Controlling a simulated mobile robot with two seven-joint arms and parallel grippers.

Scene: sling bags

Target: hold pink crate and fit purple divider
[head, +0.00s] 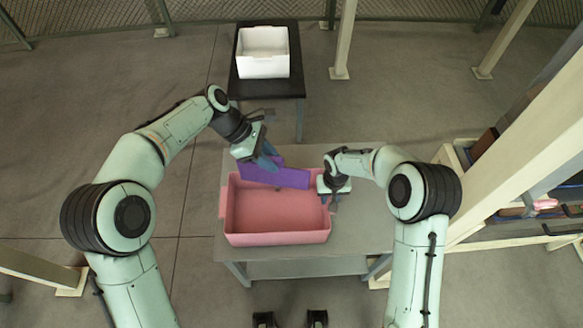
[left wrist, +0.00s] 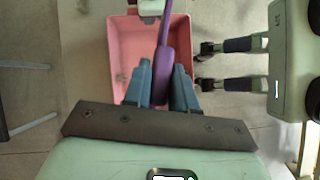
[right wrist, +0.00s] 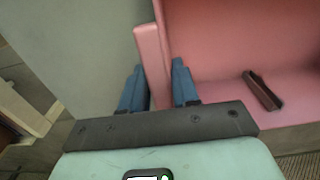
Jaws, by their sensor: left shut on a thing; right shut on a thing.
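The pink crate (head: 277,238) stands open on the grey table; its wall also shows in the right wrist view (right wrist: 152,60). My left gripper (head: 266,160) is shut on the purple divider (head: 290,178), a flat panel held over the crate's far side. In the left wrist view the divider (left wrist: 163,75) is seen edge-on between the fingers. Whether it touches the crate I cannot tell. My right gripper (head: 331,197) is at the crate's right end, shut on its rim, with one finger inside and one outside.
A white bin (head: 263,68) stands on a black table (head: 270,88) behind. A dark brown bar-like shape (right wrist: 263,90) shows at the crate's inside. The grey table (head: 365,235) is bare right of the crate. A pale post (head: 510,150) and shelving stand at the right.

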